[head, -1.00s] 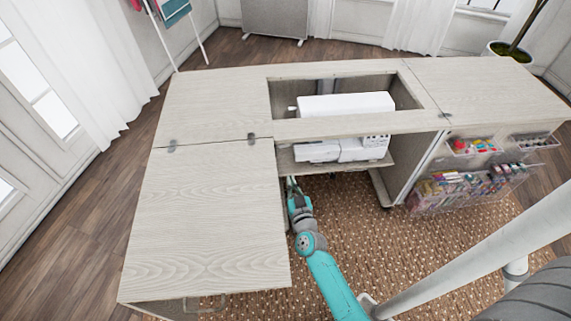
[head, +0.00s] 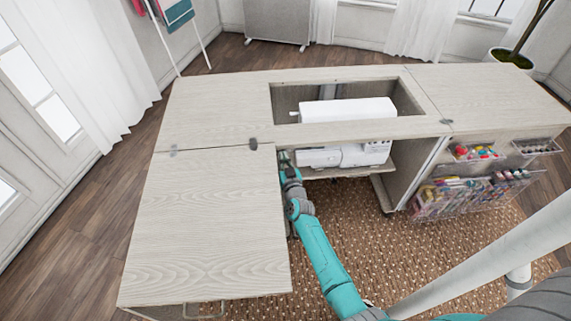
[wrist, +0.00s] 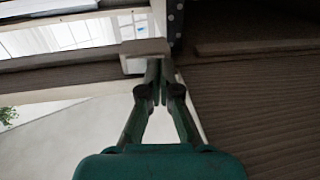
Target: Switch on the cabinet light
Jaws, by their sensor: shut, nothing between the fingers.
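The sewing cabinet (head: 215,220) has a pale wood top with an open well and a white sewing machine (head: 345,108) inside. My gripper (head: 284,158) is at the left side of the front opening, beside the left leaf's inner edge and left of the machine's lower part. In the wrist view my gripper (wrist: 157,66) is shut and empty. Its tips are at a small pale block (wrist: 146,48) below a wood edge; I cannot tell whether they touch it. Whether this block belongs to the light is unclear. No lit lamp can be made out.
A shelf (head: 385,170) juts out under the machine. Clear bins of sewing supplies (head: 470,195) hang on the cabinet's right door. The left leaf lies close along my arm. A patterned brown rug (head: 350,235) covers the floor in front.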

